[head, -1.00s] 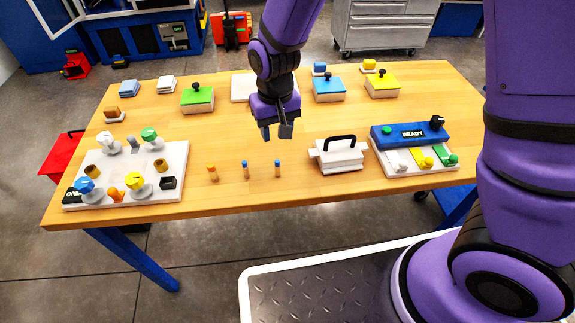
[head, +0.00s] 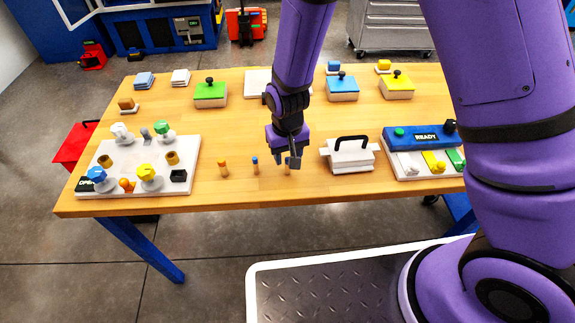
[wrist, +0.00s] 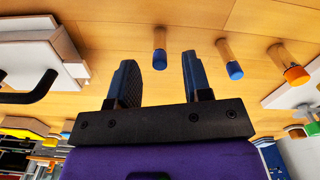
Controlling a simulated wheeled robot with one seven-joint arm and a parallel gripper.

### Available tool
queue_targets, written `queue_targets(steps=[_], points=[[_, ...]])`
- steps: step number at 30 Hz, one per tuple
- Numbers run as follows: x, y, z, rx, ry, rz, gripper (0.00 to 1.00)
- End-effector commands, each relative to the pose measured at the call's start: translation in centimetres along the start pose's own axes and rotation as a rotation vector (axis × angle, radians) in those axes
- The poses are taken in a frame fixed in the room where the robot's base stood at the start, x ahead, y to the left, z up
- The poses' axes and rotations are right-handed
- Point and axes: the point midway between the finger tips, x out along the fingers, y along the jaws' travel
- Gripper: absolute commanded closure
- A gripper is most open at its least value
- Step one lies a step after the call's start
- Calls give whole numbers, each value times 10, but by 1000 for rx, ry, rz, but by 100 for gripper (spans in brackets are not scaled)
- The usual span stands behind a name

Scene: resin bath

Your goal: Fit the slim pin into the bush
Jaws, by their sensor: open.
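Three upright pins stand in a row on the table: an orange-topped pin (head: 223,168), a blue-topped pin (head: 255,165) and a right-hand pin (head: 288,171), partly hidden by my gripper (head: 286,160). In the wrist view the right-hand pin (wrist: 160,39) has a blue end and looks the slimmest. It shows in the gap between the open fingertips of my gripper (wrist: 157,60), without visible contact. The other blue-ended pin (wrist: 230,59) is outside the fingers. Two short brown, bush-like cylinders stand on the left board, a left one (head: 106,161) and a right one (head: 172,158); I cannot tell which is the bush.
The white left board (head: 135,186) carries coloured knobs. A white block with a black handle (head: 350,156) stands just right of my gripper. A blue panel reading READY (head: 427,137) is farther right. Lidded boxes stand at the back, including a green one (head: 210,91).

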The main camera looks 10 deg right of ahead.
Motion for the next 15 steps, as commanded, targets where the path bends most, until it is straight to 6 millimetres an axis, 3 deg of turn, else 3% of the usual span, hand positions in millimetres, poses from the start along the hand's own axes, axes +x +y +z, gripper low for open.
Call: queue_targets(steps=[6,14,15], points=[[19,0,0,0,0,1,55],[20,0,0,0,1,0,55],[20,0,0,0,1,0,64]])
